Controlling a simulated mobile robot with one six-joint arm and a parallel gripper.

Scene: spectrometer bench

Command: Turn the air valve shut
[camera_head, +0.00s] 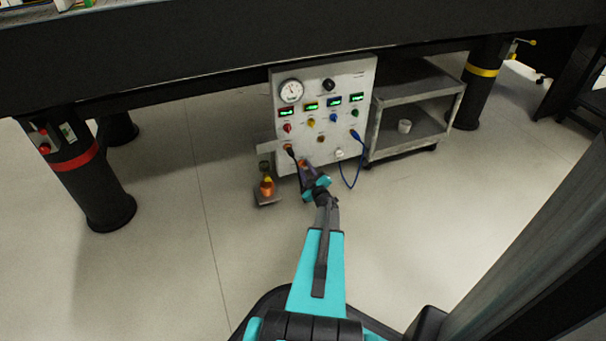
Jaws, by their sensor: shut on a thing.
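A white panel (352,73) with a round gauge, small green displays and coloured knobs stands under the bench. A yellow-handled fitting (526,41) is on the yellow-banded leg at the right. A red-handled fitting (44,149) is on the red-banded leg at the left. Neither is labelled legibly.
An orange flask (267,186) stands on a small low plate (268,200) just left of my gripper. A blue cable (346,183) loops down from the panel. Open floor lies left.

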